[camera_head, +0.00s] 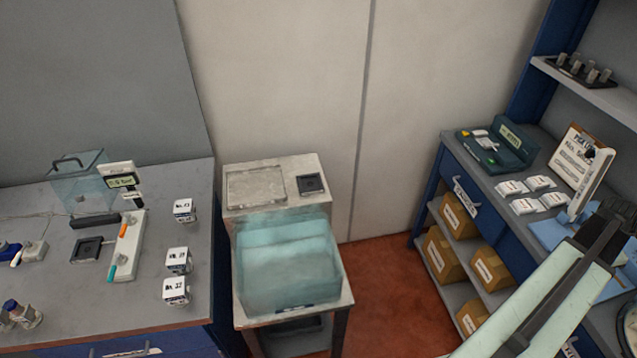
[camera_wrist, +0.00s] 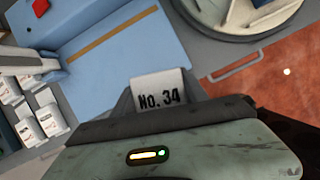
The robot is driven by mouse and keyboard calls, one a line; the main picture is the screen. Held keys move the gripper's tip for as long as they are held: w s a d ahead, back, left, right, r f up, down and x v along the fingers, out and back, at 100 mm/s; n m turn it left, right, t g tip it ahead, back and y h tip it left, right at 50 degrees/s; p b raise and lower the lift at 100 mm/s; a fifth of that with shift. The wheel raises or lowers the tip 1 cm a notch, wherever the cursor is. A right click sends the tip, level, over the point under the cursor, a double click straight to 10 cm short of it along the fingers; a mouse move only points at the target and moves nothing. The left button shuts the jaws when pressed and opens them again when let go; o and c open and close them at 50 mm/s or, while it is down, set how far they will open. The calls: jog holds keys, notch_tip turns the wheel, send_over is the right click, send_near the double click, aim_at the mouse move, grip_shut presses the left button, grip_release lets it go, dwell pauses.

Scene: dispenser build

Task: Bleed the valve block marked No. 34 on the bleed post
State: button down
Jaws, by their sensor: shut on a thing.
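In the wrist view a white block marked No. 34 (camera_wrist: 159,98) is between the jaws of my gripper (camera_wrist: 165,108), which is shut on it. In the head view my gripper (camera_head: 606,222) is at the right, over the blue bench; the block is hard to make out there. On the left bench stands a post with a small display (camera_head: 122,181), beside a white panel (camera_head: 128,245) with an orange and a teal handle. I cannot tell for certain which fixture is the bleed post. Three labelled white blocks (camera_head: 178,261) stand right of the panel.
A clear bin (camera_head: 288,265) stands on the middle stand, with a dark square pad (camera_head: 312,184) behind it. A clear box (camera_head: 80,182) is on the left bench. Several white boxes (camera_head: 525,206) and a clipboard (camera_head: 578,160) are on the right bench. Red floor lies between.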

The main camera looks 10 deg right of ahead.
dwell(0.5)
notch_tip(320, 180, up, 5)
jog(key=p, duration=0.4)
jog(key=shift+f+p, duration=0.2)
jog(key=shift+p, duration=0.1)
jog(key=shift+f+b, duration=0.3)
jog(key=shift+w, duration=0.15)
